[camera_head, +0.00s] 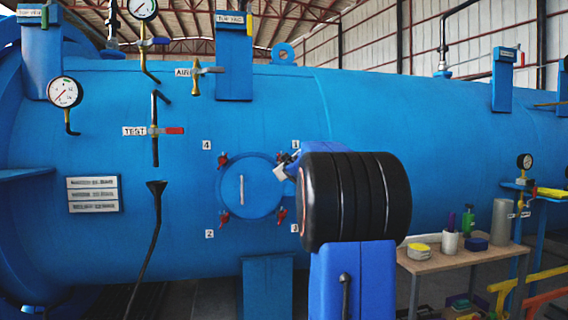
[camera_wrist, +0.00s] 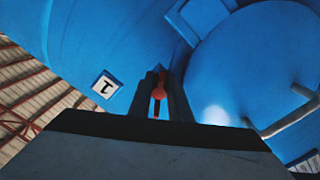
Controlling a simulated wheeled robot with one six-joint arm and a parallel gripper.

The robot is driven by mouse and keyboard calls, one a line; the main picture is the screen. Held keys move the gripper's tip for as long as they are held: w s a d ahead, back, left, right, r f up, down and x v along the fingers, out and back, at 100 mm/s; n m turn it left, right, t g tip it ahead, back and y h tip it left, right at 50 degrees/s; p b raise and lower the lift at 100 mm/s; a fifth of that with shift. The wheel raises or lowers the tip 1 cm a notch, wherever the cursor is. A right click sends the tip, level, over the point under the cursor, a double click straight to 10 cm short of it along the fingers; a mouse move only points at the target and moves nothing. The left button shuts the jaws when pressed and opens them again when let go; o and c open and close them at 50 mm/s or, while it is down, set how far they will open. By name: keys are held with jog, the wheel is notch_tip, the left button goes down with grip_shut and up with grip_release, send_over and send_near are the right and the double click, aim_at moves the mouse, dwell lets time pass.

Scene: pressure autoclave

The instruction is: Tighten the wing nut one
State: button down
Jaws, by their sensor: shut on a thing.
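Wing nut one, a red wing nut (camera_wrist: 159,92), shows between the two dark fingers of my gripper (camera_wrist: 161,90) in the wrist view. My gripper is shut on it. In the head view my gripper (camera_head: 284,168) is at the upper right of the round blue hatch (camera_head: 250,187), beside the label 1 (camera_head: 295,144). My arm hides part of the area right of the hatch. The label 1 also shows in the wrist view (camera_wrist: 106,85), left of my fingers.
Other red wing nuts sit at the hatch's upper left (camera_head: 223,160), lower left (camera_head: 224,217) and lower right (camera_head: 282,216). A handle (camera_head: 242,190) stands out from the hatch. A wooden table (camera_head: 465,258) with containers is at the right.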

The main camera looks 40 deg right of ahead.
jog(key=m, duration=0.3)
jog(key=shift+a+f+m, duration=0.1)
jog(key=shift+f+m, duration=0.15)
jog(key=shift+m, duration=0.05)
jog(key=shift+w+a+m, duration=0.1)
jog(key=shift+a+m, duration=0.05)
jog(key=shift+m, duration=1.65)
jog(key=c, duration=1.6)
grip_release()
jog(key=shift+c, duration=0.2)
jog(key=shift+r, duration=0.1)
jog(key=shift+a, duration=0.1)
jog(key=v, duration=1.7)
jog(key=shift+s, duration=0.2)
